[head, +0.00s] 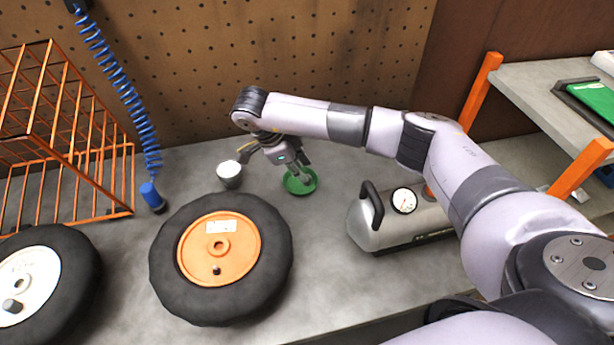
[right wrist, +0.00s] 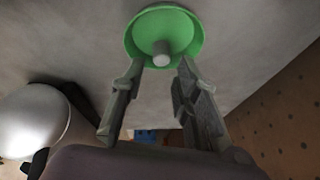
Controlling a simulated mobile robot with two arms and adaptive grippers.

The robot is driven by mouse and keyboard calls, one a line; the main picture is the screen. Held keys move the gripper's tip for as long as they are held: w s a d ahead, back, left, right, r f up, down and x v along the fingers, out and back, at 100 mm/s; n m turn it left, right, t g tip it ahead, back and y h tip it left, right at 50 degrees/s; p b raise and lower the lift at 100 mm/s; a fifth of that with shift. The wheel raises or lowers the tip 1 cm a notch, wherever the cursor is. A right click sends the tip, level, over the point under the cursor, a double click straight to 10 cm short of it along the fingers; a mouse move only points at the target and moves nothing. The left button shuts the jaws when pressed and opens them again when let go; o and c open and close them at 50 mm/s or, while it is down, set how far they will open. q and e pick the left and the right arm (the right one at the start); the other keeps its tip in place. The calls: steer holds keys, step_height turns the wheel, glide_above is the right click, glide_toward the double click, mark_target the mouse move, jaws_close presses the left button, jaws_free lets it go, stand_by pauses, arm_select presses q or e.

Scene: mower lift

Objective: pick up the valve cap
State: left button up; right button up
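The valve cap (right wrist: 163,53) is a small grey cylinder in a round green dish (right wrist: 137,37). The dish also shows on the bench in the head view (head: 311,187), where my gripper partly covers it and I cannot make out the cap. My right gripper (right wrist: 163,63) is open, its fingertips apart at the dish's near rim. The cap appears between or just beyond the tips; I cannot tell whether either finger touches it. In the head view my right gripper (head: 300,174) reaches down over the dish. My left gripper is not in view.
An orange-hubbed wheel (head: 270,265) lies left of the dish, a white-hubbed wheel (head: 78,275) farther left. A white-topped cup (head: 229,175) stands near the dish. An air tank (head: 375,232) with a gauge is at right. An orange wire rack (head: 70,150) and blue coiled hose (head: 130,100) are at left.

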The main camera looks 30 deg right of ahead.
steer(key=x, duration=0.4)
steer(key=shift+p, duration=0.4)
steer(key=shift+c, duration=0.5)
steer(key=c, duration=0.4)
steer(key=shift+w+r, duration=0.1)
steer(key=shift+r, duration=0.05)
